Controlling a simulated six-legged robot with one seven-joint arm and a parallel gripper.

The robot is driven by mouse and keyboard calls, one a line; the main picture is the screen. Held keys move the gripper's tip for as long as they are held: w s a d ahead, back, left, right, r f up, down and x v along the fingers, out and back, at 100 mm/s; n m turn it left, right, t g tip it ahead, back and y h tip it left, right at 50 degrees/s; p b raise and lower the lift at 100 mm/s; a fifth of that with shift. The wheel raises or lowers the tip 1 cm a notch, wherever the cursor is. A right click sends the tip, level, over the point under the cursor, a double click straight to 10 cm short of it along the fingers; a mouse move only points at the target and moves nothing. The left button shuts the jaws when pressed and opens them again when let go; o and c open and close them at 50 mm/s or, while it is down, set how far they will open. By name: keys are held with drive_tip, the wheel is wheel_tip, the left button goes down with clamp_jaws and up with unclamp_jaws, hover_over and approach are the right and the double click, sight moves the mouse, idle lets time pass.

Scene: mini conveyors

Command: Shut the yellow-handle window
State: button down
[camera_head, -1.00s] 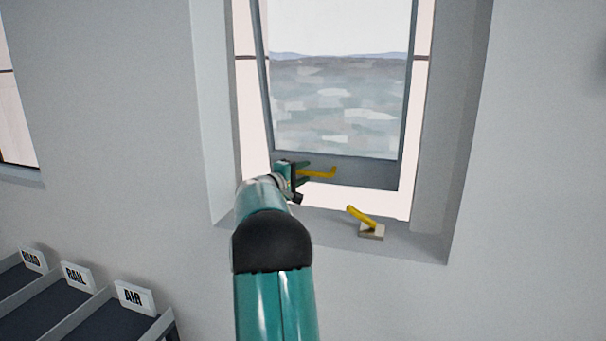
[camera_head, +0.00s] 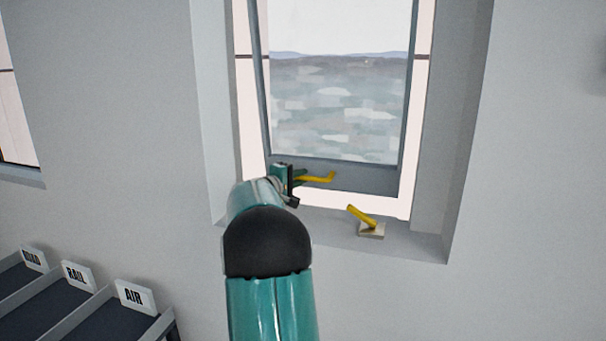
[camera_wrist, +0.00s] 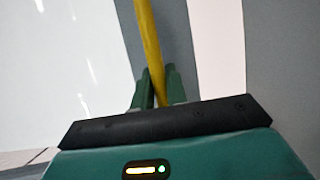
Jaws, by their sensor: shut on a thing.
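The window sash (camera_head: 365,180) has a grey frame and hangs tilted out of its opening, with a bright gap below and beside it. A yellow handle (camera_head: 322,179) sticks out from its lower rail. My gripper (camera_head: 298,175) is at the left part of this handle. In the wrist view, the yellow handle (camera_wrist: 149,45) runs down between the two green fingers of my gripper (camera_wrist: 157,85), which are shut on it. A second yellow lever (camera_head: 360,216) stands tilted on a small beige base (camera_head: 371,231) on the sill. My arm hides the sill's left part.
The window recess (camera_head: 455,150) has deep grey side walls and a sill. Conveyors with signs reading ROAD, RAIL (camera_head: 76,275) and AIR (camera_head: 134,296) stand at the lower left. Another window (camera_head: 18,120) is at the left edge. The wall at right is bare.

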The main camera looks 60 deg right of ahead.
drive_tip(key=shift+n+t+y, duration=0.3)
drive_tip(key=shift+n+y, duration=0.1)
drive_tip(key=shift+y, duration=0.2)
drive_tip(key=a, duration=0.4)
drive_tip(key=s+a, duration=0.1)
drive_tip(key=a, duration=0.8)
drive_tip(key=shift+s+r, duration=0.25)
drive_tip(key=shift+r, duration=0.1)
drive_tip(key=shift+a+f, duration=0.1)
drive_tip(key=shift+f, duration=0.05)
drive_tip(key=shift+s+a, duration=0.1)
drive_tip(key=shift+a, duration=0.25)
drive_tip(key=c, duration=1.5)
unclamp_jaws()
drive_tip(key=shift+a, duration=0.15)
drive_tip(key=shift+o, duration=0.5)
drive_tip(key=shift+s+d+f, duration=0.1)
drive_tip(key=shift+s+d, duration=0.05)
drive_tip(key=shift+d, duration=0.05)
drive_tip(key=v, duration=1.3)
drive_tip(key=shift+a, duration=0.3)
